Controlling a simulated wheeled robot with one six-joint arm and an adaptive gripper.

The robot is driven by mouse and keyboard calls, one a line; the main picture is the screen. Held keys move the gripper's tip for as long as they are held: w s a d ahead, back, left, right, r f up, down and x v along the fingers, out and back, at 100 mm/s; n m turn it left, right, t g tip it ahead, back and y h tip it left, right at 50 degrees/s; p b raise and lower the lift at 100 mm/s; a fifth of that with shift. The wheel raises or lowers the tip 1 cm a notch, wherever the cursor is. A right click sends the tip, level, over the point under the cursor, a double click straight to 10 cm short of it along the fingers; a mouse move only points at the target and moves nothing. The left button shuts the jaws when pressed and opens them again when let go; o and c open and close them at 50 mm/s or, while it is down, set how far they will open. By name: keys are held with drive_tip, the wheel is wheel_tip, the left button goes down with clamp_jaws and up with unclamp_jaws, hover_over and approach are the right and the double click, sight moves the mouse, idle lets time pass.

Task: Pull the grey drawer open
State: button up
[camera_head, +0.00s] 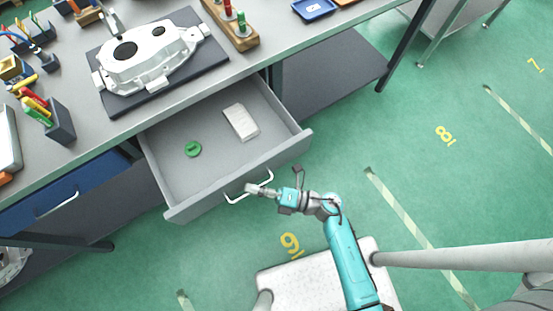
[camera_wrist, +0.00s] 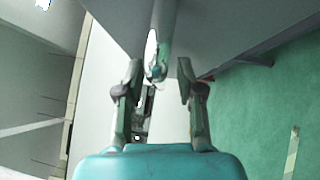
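The grey drawer (camera_head: 205,175) stands pulled well out from under the worktop in the head view. Its light handle (camera_head: 234,200) is on the front panel. My gripper (camera_head: 258,189) is at the handle, close to its right part. In the wrist view my gripper's two fingers (camera_wrist: 161,68) are apart, with the drawer front ahead of them. A bar that looks like the handle (camera_wrist: 159,52) shows between the fingertips. I cannot see clear contact with it. Inside the drawer lie a green round piece (camera_head: 193,149) and a white block (camera_head: 241,122).
A shut blue drawer (camera_head: 70,192) is to the left. The worktop (camera_head: 200,96) above holds a casting (camera_head: 150,58) on a dark mat, tool holders and a wooden block with coloured pegs (camera_head: 232,28). Green floor (camera_head: 420,170) is clear to the right.

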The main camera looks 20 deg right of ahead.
drive_tip(key=shift+d, duration=0.1)
drive_tip(key=v, duration=1.2)
drive_tip(key=shift+s, duration=0.1)
drive_tip(key=shift+r, duration=0.15)
idle(0.6)
